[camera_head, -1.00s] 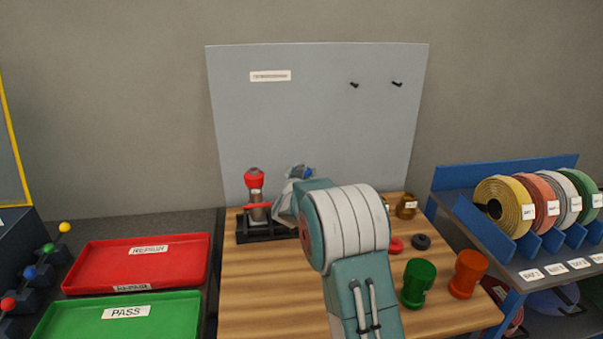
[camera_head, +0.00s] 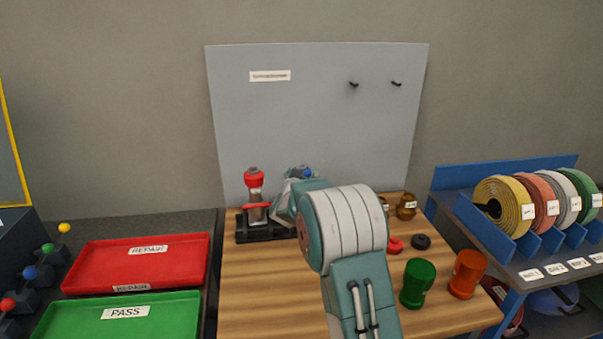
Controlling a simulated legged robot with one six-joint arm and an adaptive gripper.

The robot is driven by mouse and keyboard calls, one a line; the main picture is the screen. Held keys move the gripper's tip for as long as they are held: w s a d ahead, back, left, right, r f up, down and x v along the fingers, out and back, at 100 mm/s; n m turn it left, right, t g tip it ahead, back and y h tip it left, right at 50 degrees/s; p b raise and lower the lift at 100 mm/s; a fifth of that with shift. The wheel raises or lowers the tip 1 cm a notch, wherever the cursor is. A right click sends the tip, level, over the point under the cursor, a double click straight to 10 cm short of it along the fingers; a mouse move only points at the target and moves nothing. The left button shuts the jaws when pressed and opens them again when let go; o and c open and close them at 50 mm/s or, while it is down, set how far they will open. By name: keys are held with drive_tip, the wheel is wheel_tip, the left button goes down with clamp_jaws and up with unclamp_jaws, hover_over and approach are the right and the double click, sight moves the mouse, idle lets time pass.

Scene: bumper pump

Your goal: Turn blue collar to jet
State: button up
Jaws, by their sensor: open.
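A small blue piece, likely the blue collar (camera_head: 307,173), shows just above my arm, behind the wooden bench's middle. Most of it and whatever it sits on are hidden. My gripper (camera_head: 297,174) is at the blue piece, largely covered by my own wrist and forearm. It is open; I cannot tell whether its fingers touch the collar or lie around it. The collar's setting cannot be read from here. A nozzle with a red collar (camera_head: 254,180) stands upright to the left in a black holder (camera_head: 258,232).
Green (camera_head: 418,283) and orange (camera_head: 467,274) cylinders, red and black rings and brass fittings (camera_head: 406,206) stand on the bench's right side. A grey panel (camera_head: 318,110) rises behind. Red (camera_head: 180,265) and green trays (camera_head: 170,318) lie left; a hose rack (camera_head: 510,250) stands right.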

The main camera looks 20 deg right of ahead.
drive_tip(key=shift+a, duration=0.1)
drive_tip(key=v, duration=1.2)
drive_tip(key=shift+f, duration=0.1)
drive_tip(key=s+a+r+n+g+y, duration=0.1)
drive_tip(key=s+a+r+n+y, duration=0.3)
drive_tip(key=s, duration=0.3)
drive_tip(key=s+a+r+n+g+y, duration=0.1)
drive_tip(key=s+a+r+y, duration=0.2)
drive_tip(key=s+a+y, duration=0.25)
drive_tip(key=s+f+g, duration=0.2)
drive_tip(key=s+g, duration=0.1)
drive_tip(key=s, duration=1)
drive_tip(key=s+d+f+n+g, duration=0.1)
drive_tip(key=s+g, duration=0.3)
drive_tip(key=s, duration=0.9)
drive_tip(key=shift+f+g, duration=0.3)
drive_tip(key=shift+f, duration=0.3)
